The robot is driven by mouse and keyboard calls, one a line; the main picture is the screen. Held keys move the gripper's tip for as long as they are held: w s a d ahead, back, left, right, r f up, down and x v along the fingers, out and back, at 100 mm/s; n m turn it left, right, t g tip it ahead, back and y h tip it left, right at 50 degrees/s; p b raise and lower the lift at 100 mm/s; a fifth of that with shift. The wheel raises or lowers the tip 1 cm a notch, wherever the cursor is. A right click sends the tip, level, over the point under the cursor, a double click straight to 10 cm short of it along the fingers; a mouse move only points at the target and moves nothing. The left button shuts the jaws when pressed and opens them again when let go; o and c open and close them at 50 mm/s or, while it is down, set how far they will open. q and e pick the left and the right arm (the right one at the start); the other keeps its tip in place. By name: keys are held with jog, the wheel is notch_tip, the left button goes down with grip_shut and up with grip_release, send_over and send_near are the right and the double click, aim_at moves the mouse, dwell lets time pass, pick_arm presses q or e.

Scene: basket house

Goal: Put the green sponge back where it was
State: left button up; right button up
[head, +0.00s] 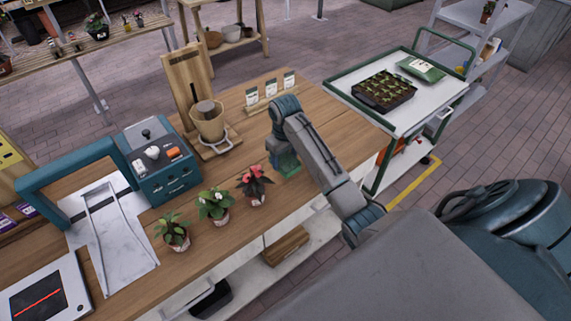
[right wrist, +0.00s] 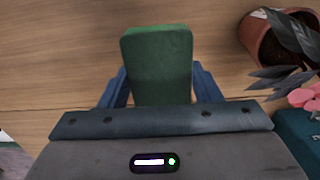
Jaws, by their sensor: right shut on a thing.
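The green sponge shows in the right wrist view (right wrist: 158,60) as a green block between my two fingers. In the head view the sponge (head: 288,162) is mostly hidden under my right gripper (head: 284,156), at the front edge side of the wooden workbench (head: 235,245). My right gripper is shut on the sponge and points down at the bench, just right of the pink-flowered pot. I cannot tell whether the sponge touches the wood. My left gripper is not in view.
Three potted plants, including the pink-flowered one (head: 255,186), stand left of the gripper. Behind are seed packets on a stand (head: 270,92) and a pot in a wooden holder (head: 208,122). A teal machine (head: 158,160) stands left. The bench's right end is clear; a cart (head: 425,98) stands beyond.

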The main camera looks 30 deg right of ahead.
aim_at(286, 165)
jog(key=shift+s+f, duration=0.1)
jog(key=shift+f, duration=0.4)
jog(key=f, duration=0.1)
jog(key=f+p, duration=0.1)
jog(key=f, duration=0.1)
jog(key=shift+w+d, duration=0.3)
jog(key=shift+w, duration=0.05)
jog(key=shift+w+d+f, duration=0.1)
jog(key=shift+f, duration=0.25)
jog(key=shift+r, duration=0.1)
jog(key=o, duration=0.6)
jog(key=shift+a, duration=0.2)
jog(key=shift+o, duration=1.4)
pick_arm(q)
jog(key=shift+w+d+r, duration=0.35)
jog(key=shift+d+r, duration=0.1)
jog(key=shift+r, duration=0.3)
pick_arm(e)
jog(key=shift+d, duration=0.1)
